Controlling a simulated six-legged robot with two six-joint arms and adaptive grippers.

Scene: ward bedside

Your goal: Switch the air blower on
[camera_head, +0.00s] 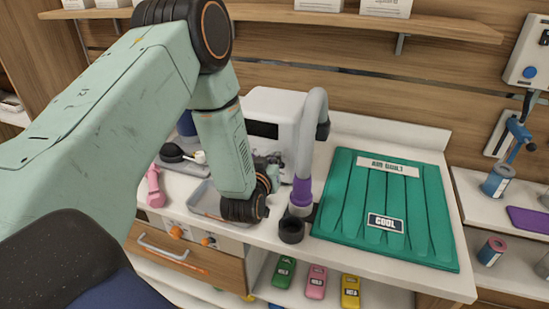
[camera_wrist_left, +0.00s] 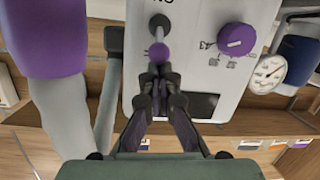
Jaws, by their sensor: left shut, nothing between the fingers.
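The air blower (camera_head: 284,103) is a white box on the counter with a grey hose (camera_head: 311,125) arching out beside it. In the left wrist view its white front panel (camera_wrist_left: 205,20) carries a lever switch with a purple tip (camera_wrist_left: 158,53), a purple dial (camera_wrist_left: 236,39) and a dark display. My left gripper (camera_wrist_left: 160,84) is shut and empty, its fingertips at or just below the purple tip; I cannot tell whether they touch. In the head view the left gripper (camera_head: 273,163) is at the blower's front, partly hidden by my wrist. My right gripper is not in view.
The hose's purple collar (camera_head: 302,192) stands close right of my left wrist, near a black cup (camera_head: 291,230). A green air quilt (camera_head: 345,218) covers the counter's right. A metal tray (camera_head: 206,199) lies below my wrist. A round gauge (camera_wrist_left: 267,74) is right of the panel.

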